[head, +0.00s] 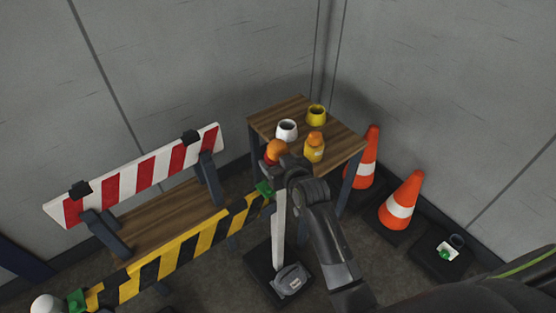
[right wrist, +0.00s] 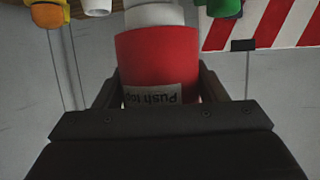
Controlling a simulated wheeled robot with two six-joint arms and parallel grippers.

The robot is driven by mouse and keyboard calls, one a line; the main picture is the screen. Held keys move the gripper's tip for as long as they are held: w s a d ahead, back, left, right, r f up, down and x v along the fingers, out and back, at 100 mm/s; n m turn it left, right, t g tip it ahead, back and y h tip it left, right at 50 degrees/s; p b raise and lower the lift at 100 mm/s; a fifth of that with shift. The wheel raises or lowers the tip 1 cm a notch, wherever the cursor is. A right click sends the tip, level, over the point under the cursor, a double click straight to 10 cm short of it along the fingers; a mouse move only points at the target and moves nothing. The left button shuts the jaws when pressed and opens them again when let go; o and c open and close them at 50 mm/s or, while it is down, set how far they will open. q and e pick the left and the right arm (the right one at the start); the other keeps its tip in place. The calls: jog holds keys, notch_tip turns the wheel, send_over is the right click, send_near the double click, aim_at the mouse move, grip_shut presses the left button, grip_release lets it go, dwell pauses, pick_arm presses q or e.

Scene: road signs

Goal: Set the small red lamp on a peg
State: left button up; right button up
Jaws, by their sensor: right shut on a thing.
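In the head view, the lamp (head: 276,151) shows an orange top and a bit of red, partly hidden by my right gripper (head: 283,163). A white upright post (head: 279,225) stands just below the gripper. In the right wrist view a white part (right wrist: 153,14) lies directly beyond the lamp. I cannot tell whether the lamp touches it. My left gripper is not in view.
A wooden table (head: 352,147) holds a white pot (head: 287,130), a yellow pot (head: 316,115) and an orange-topped yellow lamp (head: 314,149). A red-and-white barrier (head: 150,170) and a yellow-black plank (head: 175,255) with green clamps (head: 265,188) stand left. Orange cones (head: 402,200) stand right.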

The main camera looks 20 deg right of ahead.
jog(key=shift+f, duration=0.3)
jog(key=shift+f, duration=0.25)
dwell(0.4)
jog(key=o, duration=1.3)
jog(key=shift+f, duration=0.1)
jog(key=shift+c, duration=0.2)
jog(key=shift+s, duration=0.1)
jog(key=v, duration=1.7)
jog(key=shift+b, duration=0.35)
